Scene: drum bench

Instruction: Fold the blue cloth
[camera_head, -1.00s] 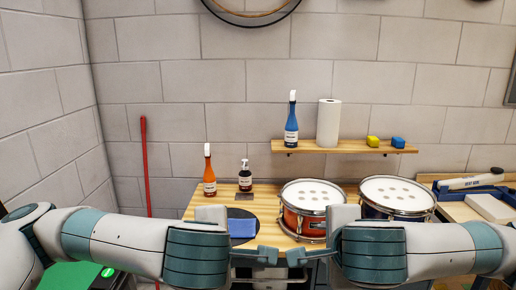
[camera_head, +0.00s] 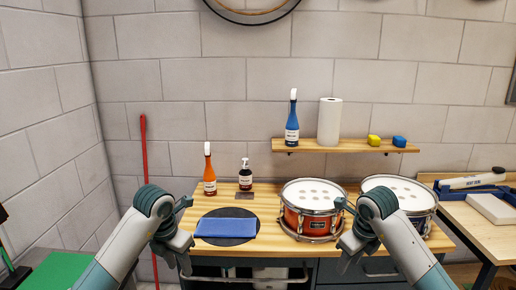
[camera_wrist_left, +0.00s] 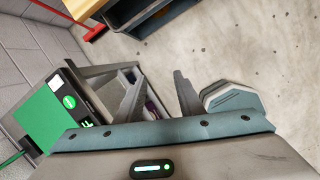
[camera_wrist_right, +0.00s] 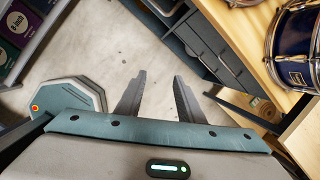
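The blue cloth (camera_head: 226,228) lies flat as a wide rectangle on a dark round mat (camera_head: 228,212) at the left of the wooden bench. My left gripper (camera_head: 186,235) is open and empty, just left of the cloth near the bench's front left corner. Its spread fingers show in the left wrist view (camera_wrist_left: 158,88), over the floor. My right gripper (camera_head: 343,234) is open and empty in front of the red drum, well right of the cloth. Its parted fingers show in the right wrist view (camera_wrist_right: 157,90). Neither wrist view shows the cloth.
An orange spray bottle (camera_head: 209,170) and a dark pump bottle (camera_head: 245,176) stand behind the mat. A red drum (camera_head: 310,221) stands right of it, with a blue drum (camera_head: 424,212) beyond. A wall shelf (camera_head: 350,148) hangs above. Bare wood lies between cloth and red drum.

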